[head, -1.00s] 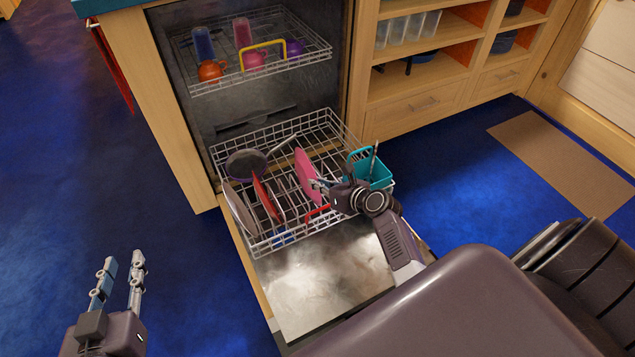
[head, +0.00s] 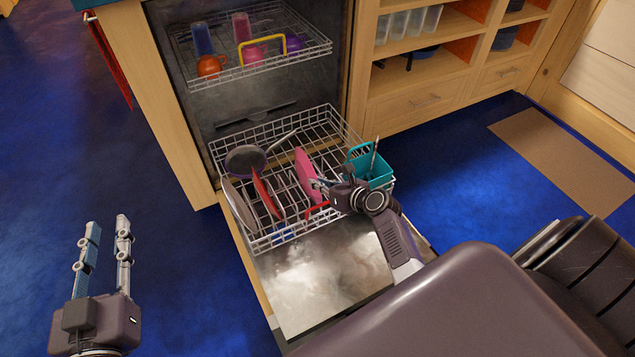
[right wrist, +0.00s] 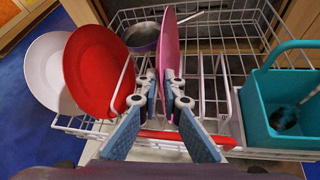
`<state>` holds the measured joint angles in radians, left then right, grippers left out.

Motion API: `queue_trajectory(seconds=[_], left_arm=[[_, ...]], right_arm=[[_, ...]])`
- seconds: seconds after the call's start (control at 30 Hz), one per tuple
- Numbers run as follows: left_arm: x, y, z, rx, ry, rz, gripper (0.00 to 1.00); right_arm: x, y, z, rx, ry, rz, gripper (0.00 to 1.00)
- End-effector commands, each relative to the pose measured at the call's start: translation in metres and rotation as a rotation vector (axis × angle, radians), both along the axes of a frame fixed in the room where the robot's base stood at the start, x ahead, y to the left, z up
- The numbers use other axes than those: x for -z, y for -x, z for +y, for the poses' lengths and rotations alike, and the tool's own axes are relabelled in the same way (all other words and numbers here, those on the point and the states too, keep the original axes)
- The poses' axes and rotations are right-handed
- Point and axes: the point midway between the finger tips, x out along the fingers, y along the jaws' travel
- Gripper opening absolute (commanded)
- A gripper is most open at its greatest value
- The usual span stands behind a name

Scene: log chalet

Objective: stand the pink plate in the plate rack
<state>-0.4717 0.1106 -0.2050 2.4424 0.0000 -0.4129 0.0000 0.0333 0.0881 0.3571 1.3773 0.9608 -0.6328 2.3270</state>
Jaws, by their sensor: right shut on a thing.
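The pink plate (head: 306,174) stands on edge in the lower dishwasher rack (head: 333,132), to the right of the red plate. In the right wrist view the pink plate (right wrist: 168,52) is seen nearly edge-on, upright between the tines. My right gripper (head: 323,186) is shut on its near edge; its fingertips (right wrist: 162,88) lie on either side of the plate. How far the plate's lower edge sits in the rack is partly hidden by my fingers. My left gripper (head: 108,228) is open and empty above the blue floor at the left.
A red plate (right wrist: 98,70) and a white plate (right wrist: 47,72) stand at the left of the rack, with a pan (head: 246,160) behind. A teal cutlery basket (right wrist: 257,112) is close on the right. The upper rack (head: 292,62) holds cups.

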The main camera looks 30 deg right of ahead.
Motion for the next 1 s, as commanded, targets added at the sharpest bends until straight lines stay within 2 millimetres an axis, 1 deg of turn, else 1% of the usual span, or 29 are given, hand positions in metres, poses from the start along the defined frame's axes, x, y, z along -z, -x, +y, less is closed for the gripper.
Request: queue_trajectory(seconds=[0.3,0.33,0.5,0.83,1.0], left_arm=[[0.0,0.0,0.0,0.0,0.0,0.001,0.26],[0.0,0.0,0.0,0.0,0.0,0.001,0.26],[0.0,0.0,0.0,0.0,0.0,0.001,0.26],[0.0,0.0,0.0,0.0,0.0,0.001,0.26],[0.0,0.0,0.0,0.0,0.0,0.001,0.26]], right_arm=[[-0.001,-0.001,0.0,0.001,0.0,-0.003,0.0],[-0.001,-0.001,0.0,0.001,0.0,-0.003,0.1],[-0.001,0.0,0.0,0.0,0.0,-0.002,0.27],[0.0,0.003,0.0,0.0,0.0,0.002,0.27],[-0.007,0.016,-0.003,0.0,0.001,0.0,0.27]])
